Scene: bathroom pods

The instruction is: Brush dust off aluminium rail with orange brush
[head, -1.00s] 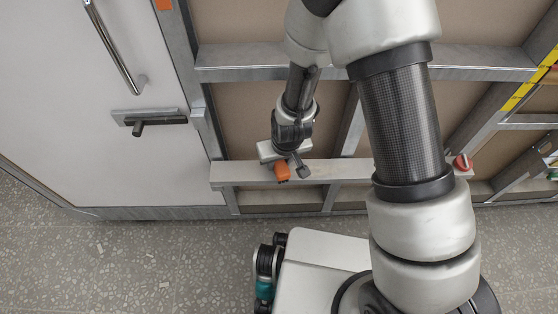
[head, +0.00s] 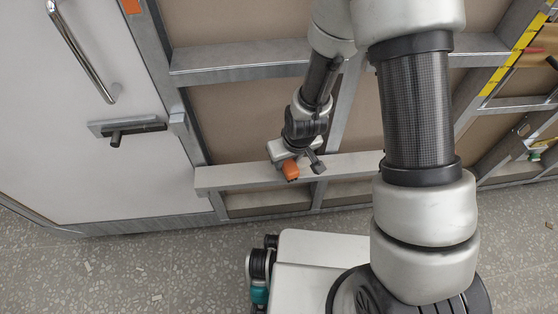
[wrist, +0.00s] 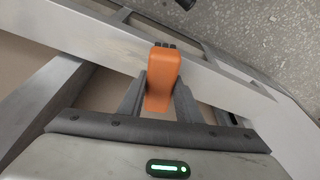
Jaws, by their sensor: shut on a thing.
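My gripper (head: 304,166) is shut on the orange brush (head: 291,171). In the wrist view the orange brush (wrist: 162,78) stands between my two gripper fingers (wrist: 158,100), with its dark bristle end over the rail. The aluminium rail (head: 237,176) is the lower horizontal bar of the wall frame; it also crosses the wrist view (wrist: 100,42) diagonally. The brush is at the rail's top face, left of its middle. I cannot tell whether the bristles touch. Faint darker patches show on the rail in the wrist view.
A white door (head: 70,130) with a long handle (head: 82,50) and a lever (head: 135,130) stands at the left. Another metal rail (head: 240,58) runs above. Yellow tape (head: 512,58) marks a post at the right.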

